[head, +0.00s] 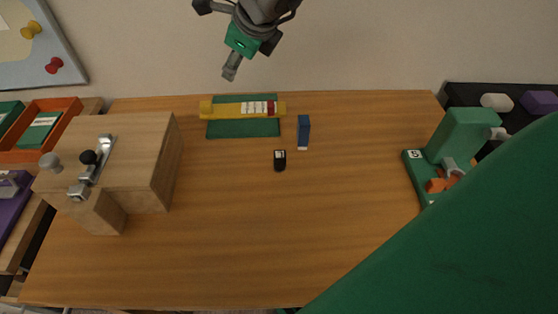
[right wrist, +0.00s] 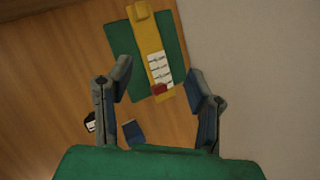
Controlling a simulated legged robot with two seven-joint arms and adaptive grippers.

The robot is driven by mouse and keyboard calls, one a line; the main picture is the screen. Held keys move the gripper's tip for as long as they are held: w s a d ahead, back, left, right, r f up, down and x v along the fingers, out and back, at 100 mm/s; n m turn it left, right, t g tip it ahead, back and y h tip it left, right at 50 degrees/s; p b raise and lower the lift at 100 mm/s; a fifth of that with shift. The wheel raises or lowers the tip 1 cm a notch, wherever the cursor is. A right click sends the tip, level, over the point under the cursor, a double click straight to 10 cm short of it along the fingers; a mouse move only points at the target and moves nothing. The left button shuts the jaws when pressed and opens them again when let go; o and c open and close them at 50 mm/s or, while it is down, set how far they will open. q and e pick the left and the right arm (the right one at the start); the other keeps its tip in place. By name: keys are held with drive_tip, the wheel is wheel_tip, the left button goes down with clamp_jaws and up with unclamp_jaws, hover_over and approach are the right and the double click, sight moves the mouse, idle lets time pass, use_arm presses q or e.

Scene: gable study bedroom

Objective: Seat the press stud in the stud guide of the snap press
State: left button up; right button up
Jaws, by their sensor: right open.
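A green C-shaped device (head: 462,135) with a grey lever and orange parts (head: 437,185) stands at the right in the head view, partly behind my green arm. It looks like the snap press; I cannot make out its stud guide. I cannot pick out the press stud with certainty. A small black piece with a white top (head: 280,161) stands mid-table; it also shows in the right wrist view (right wrist: 91,122). My right gripper (head: 238,48) is raised at the top, clear of the table. In the right wrist view its fingers (right wrist: 158,95) are apart with nothing between them. My left gripper is not visible.
A yellow strip (head: 228,109) with white patches and a red end lies on a green mat (head: 240,129). A blue block (head: 303,132) stands beside it. A wooden block (head: 128,145) with a metal clamp fills the left. The table's front middle is clear.

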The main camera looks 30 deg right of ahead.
drive_tip(key=s+d+f+m+g+h+b, duration=0.1)
drive_tip(key=s+d+f+m+g, duration=0.15)
drive_tip(key=s+m, duration=0.4)
drive_tip(key=m+g+b, duration=0.1)
drive_tip(key=m+g, duration=0.3)
drive_tip(key=m, duration=0.3)
hover_over(279, 152)
drive_tip(key=shift+n+y, duration=0.25)
drive_tip(key=shift+y, duration=0.05)
drive_tip(key=f+b, duration=0.1)
drive_tip(key=f, duration=0.1)
drive_tip(key=f+b, duration=0.1)
drive_tip(key=f, duration=0.2)
drive_tip(key=f+b, duration=0.1)
drive_tip(key=f, duration=0.2)
drive_tip(key=shift+w+d+f, duration=0.15)
drive_tip(key=shift+w+d, duration=0.15)
drive_tip(key=shift+w, duration=0.05)
drive_tip(key=f+b, duration=0.1)
drive_tip(key=f, duration=0.2)
drive_tip(key=f+b, duration=0.1)
drive_tip(key=shift+s+a+f+b, duration=0.2)
drive_tip(key=shift+s+b, duration=0.15)
drive_tip(key=shift+f, duration=0.4)
drive_tip(key=shift+r, duration=0.1)
clamp_jaws()
